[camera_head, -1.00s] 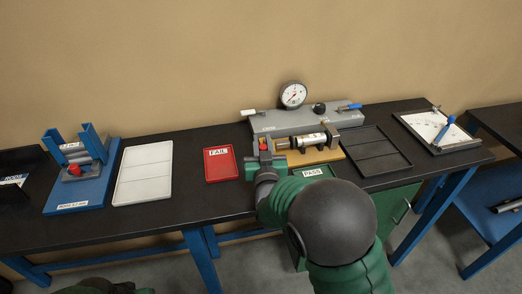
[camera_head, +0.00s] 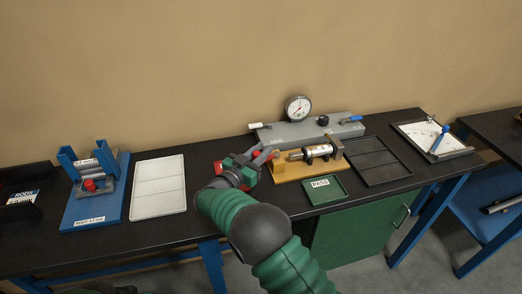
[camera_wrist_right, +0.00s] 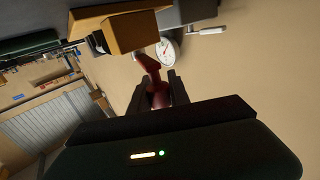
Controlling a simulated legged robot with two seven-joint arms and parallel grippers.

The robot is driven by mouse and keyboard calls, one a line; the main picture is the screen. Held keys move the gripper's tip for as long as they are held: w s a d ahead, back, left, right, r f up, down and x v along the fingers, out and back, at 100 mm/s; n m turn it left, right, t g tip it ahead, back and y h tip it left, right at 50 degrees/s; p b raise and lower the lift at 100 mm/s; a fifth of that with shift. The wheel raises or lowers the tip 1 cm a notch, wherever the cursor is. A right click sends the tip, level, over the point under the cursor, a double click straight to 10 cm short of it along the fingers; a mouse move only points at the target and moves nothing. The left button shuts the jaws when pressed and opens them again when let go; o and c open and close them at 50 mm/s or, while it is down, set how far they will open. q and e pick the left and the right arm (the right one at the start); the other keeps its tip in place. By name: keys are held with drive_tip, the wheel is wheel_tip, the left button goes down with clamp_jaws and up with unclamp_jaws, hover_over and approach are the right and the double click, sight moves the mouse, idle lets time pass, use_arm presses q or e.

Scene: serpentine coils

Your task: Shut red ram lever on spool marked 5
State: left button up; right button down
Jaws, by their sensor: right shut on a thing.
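The spool (camera_head: 318,151), a light cylinder with dark bands, lies in a fixture on a tan wooden base (camera_head: 310,170); its mark is too small to read. The red ram lever (camera_wrist_right: 149,66) shows in the right wrist view, running from beside a wooden block (camera_wrist_right: 130,32) to between my fingers. My right gripper (camera_head: 264,157) is at the left end of the fixture. It also shows in the right wrist view (camera_wrist_right: 159,86), shut on the red lever. In the head view my gripper hides most of the lever. My left gripper is not in view.
A grey gauge bench (camera_head: 310,130) with a dial (camera_head: 298,108) stands behind the fixture. A green PASS tray (camera_head: 325,189) lies in front, a dark tray (camera_head: 375,160) right. My arm covers most of the red FAIL tray. A white tray (camera_head: 158,185) and blue stand (camera_head: 95,205) are left.

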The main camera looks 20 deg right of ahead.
drive_tip(key=shift+d+r, duration=0.1)
drive_tip(key=shift+w, duration=0.1)
idle(0.3)
drive_tip(key=c, duration=1.2)
unclamp_jaws()
drive_tip(key=shift+c, duration=0.2)
